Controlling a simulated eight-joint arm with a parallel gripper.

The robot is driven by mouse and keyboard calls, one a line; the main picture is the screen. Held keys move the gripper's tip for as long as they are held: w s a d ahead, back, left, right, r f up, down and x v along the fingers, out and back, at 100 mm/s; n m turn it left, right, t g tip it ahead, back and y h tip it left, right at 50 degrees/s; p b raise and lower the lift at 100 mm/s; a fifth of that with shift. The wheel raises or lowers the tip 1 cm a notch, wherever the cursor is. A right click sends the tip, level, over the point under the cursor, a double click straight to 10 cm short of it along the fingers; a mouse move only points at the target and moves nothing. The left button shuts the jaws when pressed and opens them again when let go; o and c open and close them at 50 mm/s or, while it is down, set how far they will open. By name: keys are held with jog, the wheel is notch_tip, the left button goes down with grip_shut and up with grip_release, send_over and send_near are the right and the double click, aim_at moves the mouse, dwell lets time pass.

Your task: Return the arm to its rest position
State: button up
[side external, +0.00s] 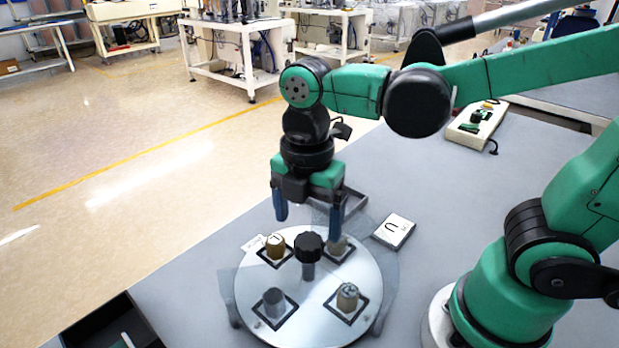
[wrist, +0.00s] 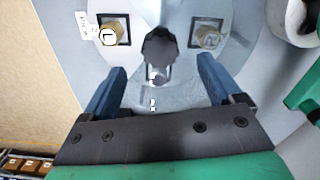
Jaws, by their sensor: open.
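My gripper (side external: 308,222) is above the back part of a round silver turntable (side external: 312,325), pointing down, its two blue fingers spread with nothing between them. In the wrist view my gripper (wrist: 160,72) also shows spread fingers, with a black knob (wrist: 160,45) beyond them. That knob (side external: 309,245) stands at the turntable's centre. Several short cylinders stand in square black outlines: a gold one (side external: 275,246) at back left, a grey one (side external: 273,303) at front left and a lettered one (side external: 348,297) at front right. Another at back right is partly behind the right finger.
A white card (side external: 393,231) lies right of the turntable. A black open box (side external: 115,325) is at the lower left. A beige box (side external: 475,122) with a green item stands farther back. The grey table is clear between the card and that box.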

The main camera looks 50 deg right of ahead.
jog(key=shift+r, duration=0.75)
jog(key=shift+w+d+m+t, duration=0.1)
jog(key=shift+d+m+t, duration=0.25)
jog(key=shift+m, duration=0.65)
jog(key=m, duration=0.2)
jog(key=d+m+t, duration=0.1)
jog(key=m, duration=0.1)
jog(key=d+m+t, duration=0.1)
jog(key=m, duration=0.1)
jog(key=shift+w+d+f+y, duration=0.2)
jog(key=shift+w+y, duration=0.1)
jog(key=shift+w, duration=0.05)
jog(key=d+m+t, duration=0.1)
jog(key=m, duration=0.2)
jog(key=d+m+t, duration=0.1)
jog(key=m, duration=0.2)
jog(key=w+d+m+t, duration=0.1)
jog(key=m, duration=0.2)
jog(key=shift+d+m+t, duration=0.1)
jog(key=shift+m+t, duration=0.15)
jog(key=shift+m, duration=0.05)
jog(key=m, duration=0.1)
jog(key=d+m, duration=0.1)
jog(key=shift+w+m+t, duration=0.15)
jog(key=shift+m+t, duration=0.25)
